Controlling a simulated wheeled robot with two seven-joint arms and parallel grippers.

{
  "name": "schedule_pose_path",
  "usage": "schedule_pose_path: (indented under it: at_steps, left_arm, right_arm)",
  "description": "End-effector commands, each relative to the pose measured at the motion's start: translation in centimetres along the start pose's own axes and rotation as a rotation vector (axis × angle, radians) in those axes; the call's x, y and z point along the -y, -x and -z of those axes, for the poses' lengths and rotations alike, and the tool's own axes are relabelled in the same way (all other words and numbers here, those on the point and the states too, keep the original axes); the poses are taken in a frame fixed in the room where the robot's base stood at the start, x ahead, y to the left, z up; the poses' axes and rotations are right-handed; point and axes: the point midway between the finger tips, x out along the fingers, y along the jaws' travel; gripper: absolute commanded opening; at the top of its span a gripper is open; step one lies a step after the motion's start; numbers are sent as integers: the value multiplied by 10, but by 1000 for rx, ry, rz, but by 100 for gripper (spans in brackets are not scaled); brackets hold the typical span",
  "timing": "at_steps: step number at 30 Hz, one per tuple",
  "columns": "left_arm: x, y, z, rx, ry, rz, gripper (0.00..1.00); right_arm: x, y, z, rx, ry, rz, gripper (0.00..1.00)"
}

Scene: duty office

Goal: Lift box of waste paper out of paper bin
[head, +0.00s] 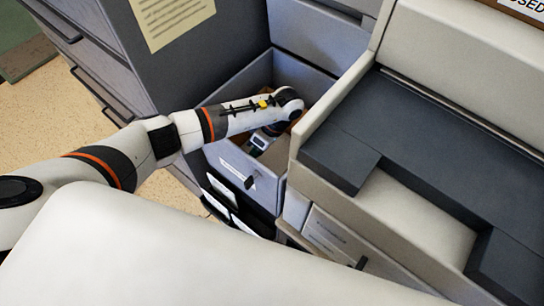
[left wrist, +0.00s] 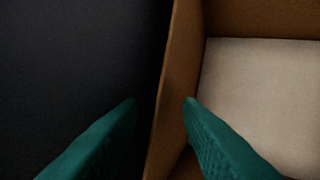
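The paper bin (head: 270,188) shows in the head view as an open, grey drawer-like bin with a dark handle on its front. A brown cardboard box (left wrist: 178,70) stands inside it, mostly hidden by my left arm in the head view. In the left wrist view, pale paper (left wrist: 265,90) lies in the box. My left gripper (left wrist: 160,102) is open, with its teal fingers apart at the box's side wall. One finger is over the dark space outside the wall, the other on the inner side. I cannot tell whether either touches. My right gripper is not in view.
A dark grey cabinet (head: 95,45) with drawers stands left of the bin. A beige machine (head: 440,215) with a dark top stands close on the right. Dark trays with papers (head: 222,187) hang at the bin's left front. Speckled floor (head: 60,115) is open at the left.

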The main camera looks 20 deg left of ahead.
Motion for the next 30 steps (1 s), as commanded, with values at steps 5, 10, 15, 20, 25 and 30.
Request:
schedule_pose_path:
  at_steps: [5,10,15,20,25,30]
  left_arm:
    - [0,0,0,0,0,0,24]
    - [0,0,0,0,0,0,0]
    - [0,0,0,0,1,0,0]
    - [0,0,0,0,2,0,0]
    - [0,0,-1,1,4,-1,0]
    - [0,0,-1,1,5,-1,0]
  right_arm:
    - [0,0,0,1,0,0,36]
    - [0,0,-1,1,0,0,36]
    - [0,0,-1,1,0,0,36]
    - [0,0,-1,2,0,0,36]
    - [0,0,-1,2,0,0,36]
    - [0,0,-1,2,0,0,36]
